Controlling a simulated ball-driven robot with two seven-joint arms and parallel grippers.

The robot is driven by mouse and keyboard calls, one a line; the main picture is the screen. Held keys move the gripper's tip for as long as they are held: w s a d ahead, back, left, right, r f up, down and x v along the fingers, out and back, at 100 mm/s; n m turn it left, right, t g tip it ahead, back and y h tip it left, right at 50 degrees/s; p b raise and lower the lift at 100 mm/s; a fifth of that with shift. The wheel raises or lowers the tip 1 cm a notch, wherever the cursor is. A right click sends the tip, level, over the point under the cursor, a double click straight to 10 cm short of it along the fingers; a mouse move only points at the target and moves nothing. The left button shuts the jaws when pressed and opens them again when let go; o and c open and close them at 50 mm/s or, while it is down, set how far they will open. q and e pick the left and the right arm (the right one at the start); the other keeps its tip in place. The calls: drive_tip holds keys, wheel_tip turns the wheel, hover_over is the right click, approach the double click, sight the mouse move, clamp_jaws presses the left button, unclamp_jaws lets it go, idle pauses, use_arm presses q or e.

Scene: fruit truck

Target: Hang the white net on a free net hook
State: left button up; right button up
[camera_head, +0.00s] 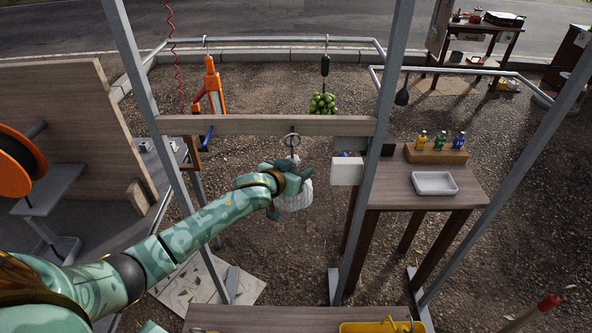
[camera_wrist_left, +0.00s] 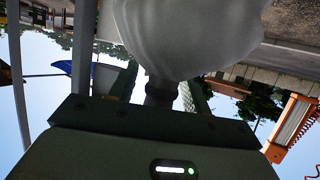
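The white net (camera_head: 296,196) hangs below my left gripper (camera_head: 290,172), under the wooden beam (camera_head: 230,125). A hook with a grey ring (camera_head: 292,140) shows on the beam just above the gripper. Whether the net is fastened to this hook cannot be seen. In the left wrist view the net (camera_wrist_left: 190,35) fills the upper middle, and its dark neck (camera_wrist_left: 161,93) lies between the two fingers. My right gripper is not in view.
Green fruit (camera_head: 322,104) hangs from the rail behind the beam. An orange tool (camera_head: 212,85) hangs at left and a dark utensil (camera_head: 402,92) at right. A wooden table with a white tray (camera_head: 434,183) and small bottles stands right of the upright post.

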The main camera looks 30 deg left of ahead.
use_arm(q)
drive_tip(key=shift+s+f, duration=0.1)
drive_tip(key=shift+f, duration=0.05)
drive_tip(key=p+v, duration=0.3)
drive_tip(key=v, duration=1.3)
drive_tip(key=shift+r, duration=0.25)
drive_tip(key=shift+s, duration=0.1)
